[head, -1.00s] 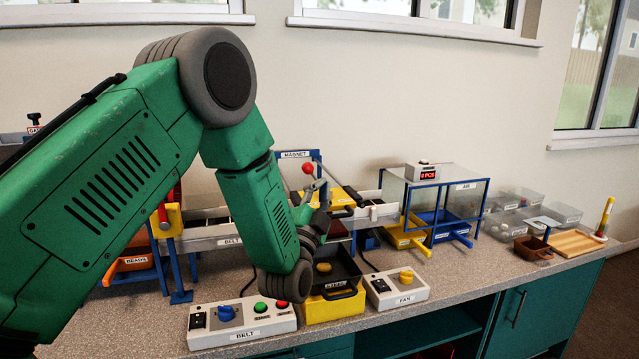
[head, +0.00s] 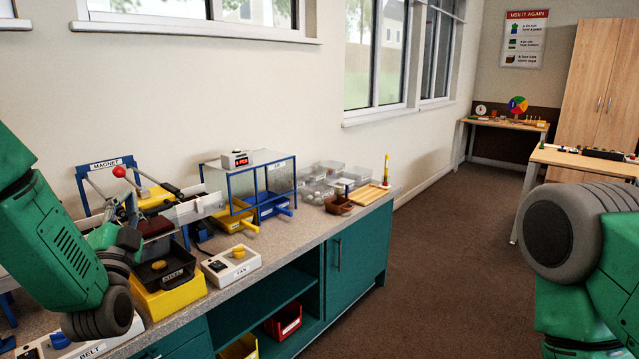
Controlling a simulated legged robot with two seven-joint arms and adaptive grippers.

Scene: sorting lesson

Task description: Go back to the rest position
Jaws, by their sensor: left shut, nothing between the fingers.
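My left gripper (head: 130,240) comes in at the left of the head view and is partly hidden by its own wrist. It is shut and empty, close to the black STEEL tray (head: 165,268) on its yellow stand (head: 172,298). I cannot tell whether it touches anything there. My right arm shows as green links with a grey joint at the right edge; its gripper is outside the picture.
The MAGNET frame (head: 105,165) with a red knob stands behind the left gripper. The FAN box (head: 231,265), a blue-framed clear box (head: 270,180) and clear trays (head: 330,172) line the counter (head: 290,238). Brown floor (head: 440,260) is open to the right.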

